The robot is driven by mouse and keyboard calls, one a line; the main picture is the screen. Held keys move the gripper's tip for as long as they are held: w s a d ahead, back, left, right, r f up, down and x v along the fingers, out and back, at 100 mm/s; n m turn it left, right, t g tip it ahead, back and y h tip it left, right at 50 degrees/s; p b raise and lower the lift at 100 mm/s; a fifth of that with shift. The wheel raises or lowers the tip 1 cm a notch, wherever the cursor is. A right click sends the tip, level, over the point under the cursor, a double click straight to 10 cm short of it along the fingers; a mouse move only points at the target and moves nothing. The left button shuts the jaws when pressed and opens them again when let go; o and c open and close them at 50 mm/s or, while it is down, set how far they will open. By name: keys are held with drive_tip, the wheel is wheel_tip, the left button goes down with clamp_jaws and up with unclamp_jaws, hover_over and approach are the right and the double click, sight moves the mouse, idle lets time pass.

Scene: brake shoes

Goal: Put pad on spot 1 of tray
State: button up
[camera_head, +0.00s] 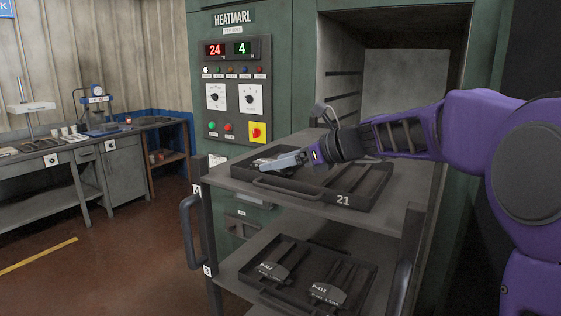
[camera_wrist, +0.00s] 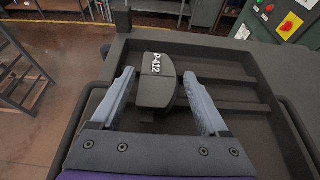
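A dark tray marked 21 (camera_head: 343,200) sits on the upper shelf of the rack in front of the oven. In the wrist view its rim (camera_wrist: 215,45) runs across the far side. A dark pad marked P-412 (camera_wrist: 155,80) lies at the left part of this tray, with ribbed slots bare to its right. My gripper (camera_head: 268,163) is low over the tray's left part. In the wrist view its two grey fingers (camera_wrist: 160,73) stand apart on either side of the pad, with gaps visible. In the head view the gripper mostly hides this pad.
A lower shelf holds another dark tray (camera_head: 365,270) with two pads, (camera_head: 273,268) and (camera_head: 326,291), both lettered. The oven with its control panel (camera_head: 236,90) stands behind. A workbench (camera_head: 50,150) is far left, with open floor before it.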

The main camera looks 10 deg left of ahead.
drive_tip(key=shift+o, duration=0.8)
drive_tip(key=shift+r, duration=0.25)
drive_tip(key=v, duration=1.2)
drive_tip(key=shift+f, duration=0.1)
